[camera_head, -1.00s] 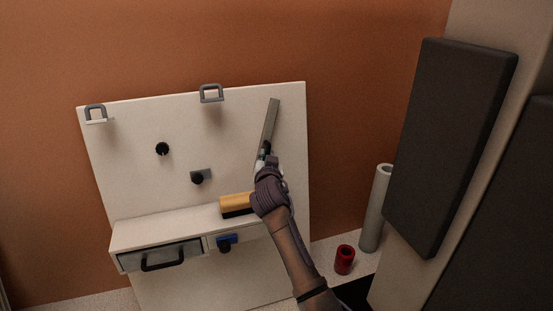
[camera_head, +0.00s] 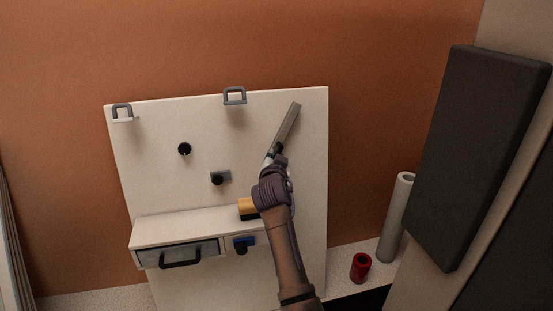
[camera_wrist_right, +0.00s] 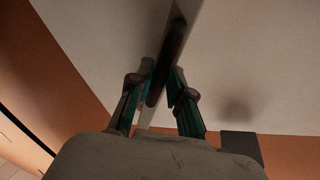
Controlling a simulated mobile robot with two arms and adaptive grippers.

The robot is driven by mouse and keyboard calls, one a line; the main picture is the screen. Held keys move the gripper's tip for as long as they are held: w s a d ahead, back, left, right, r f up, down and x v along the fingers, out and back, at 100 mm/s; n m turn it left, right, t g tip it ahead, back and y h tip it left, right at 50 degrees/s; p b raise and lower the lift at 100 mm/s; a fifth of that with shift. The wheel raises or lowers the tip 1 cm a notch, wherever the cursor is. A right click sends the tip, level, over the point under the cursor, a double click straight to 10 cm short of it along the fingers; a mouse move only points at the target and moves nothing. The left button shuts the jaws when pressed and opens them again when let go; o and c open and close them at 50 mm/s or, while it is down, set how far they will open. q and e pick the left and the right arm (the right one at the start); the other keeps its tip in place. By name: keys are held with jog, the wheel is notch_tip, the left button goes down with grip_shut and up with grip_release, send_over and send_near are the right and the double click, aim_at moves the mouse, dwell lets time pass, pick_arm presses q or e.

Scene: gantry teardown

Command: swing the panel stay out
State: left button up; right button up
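The panel stay (camera_head: 287,127) is a grey bar at the upper right of the white panel (camera_head: 155,190). It slants, with its upper end to the right and its lower end at my right gripper (camera_head: 272,157). In the right wrist view, the fingers of my right gripper (camera_wrist_right: 160,92) stand on either side of a dark, rod-like handle (camera_wrist_right: 170,55) on the stay and appear closed on it. The exact contact is partly in shadow. My left gripper is in no view.
A yellow and black block (camera_head: 248,207) lies on the shelf (camera_head: 170,228), partly behind my right arm. Below are a handled drawer (camera_head: 190,250) and a blue latch (camera_head: 243,241). A red cup (camera_head: 360,267), a grey tube (camera_head: 396,220) and a dark slab (camera_head: 477,155) stand right.

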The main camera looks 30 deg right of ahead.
jog(key=shift+o, duration=1.2)
jog(key=shift+a, duration=0.1)
jog(key=shift+r, duration=0.15)
notch_tip(320, 180, up, 10)
jog(key=shift+a+f, duration=0.1)
